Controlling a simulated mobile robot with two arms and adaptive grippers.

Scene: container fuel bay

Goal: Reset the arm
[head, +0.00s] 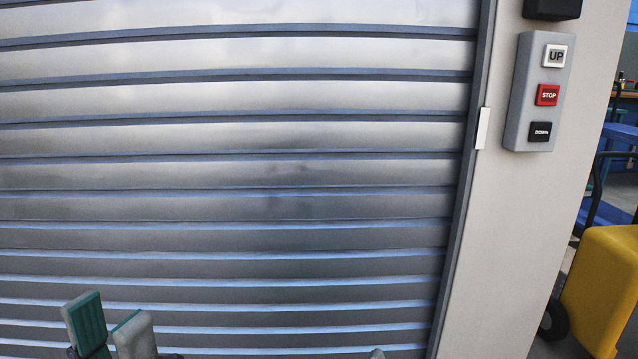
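My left gripper (108,316) shows at the bottom left of the head view, in front of the shutter. Its two grey fingers with teal pads point up and stand apart, with nothing seen between them. Its lower part is cut off by the frame edge.
A closed-looking metal roller shutter (240,180) fills most of the view. On the pale post to its right is a control box (521,95) with UP, STOP and DOWN buttons. A yellow wheeled object (603,285) stands at the far right, near blue shelving (620,132).

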